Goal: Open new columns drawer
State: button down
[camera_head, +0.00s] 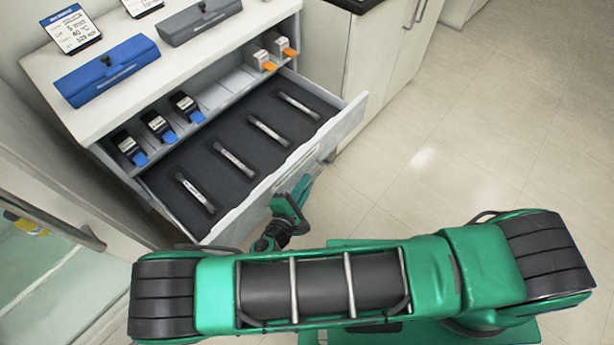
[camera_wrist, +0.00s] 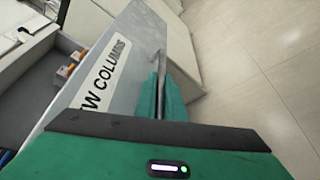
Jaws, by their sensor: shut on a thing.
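The new columns drawer (camera_head: 268,196) is pulled out from the white cabinet in the head view. Its dark insert holds several silver columns (camera_head: 268,131) lying in separate slots. The drawer front shows in the wrist view with a label (camera_wrist: 104,74) of which "W COLUMNS" can be read. My gripper (camera_head: 303,188) is at the outside of the drawer front, near its middle. In the wrist view its green fingers (camera_wrist: 162,95) are shut on the drawer's handle bar (camera_wrist: 161,72), which is mostly hidden between them.
A shelf above the drawer holds several small blue-tagged and orange-tagged items (camera_head: 159,127). A blue case (camera_head: 108,70) and a grey case (camera_head: 200,20) sit on the cabinet top. A glass-fronted unit (camera_head: 45,270) stands at left. The tiled floor (camera_head: 470,130) at right is clear.

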jog(key=shift+a+r, duration=0.15)
jog(key=shift+a, duration=0.05)
jog(key=c, duration=2.1)
grip_release()
jog(key=shift+d, duration=0.1)
jog(key=shift+s, duration=0.1)
jog(key=v, duration=1)
jog(key=shift+s, duration=0.3)
jog(key=shift+a, duration=0.2)
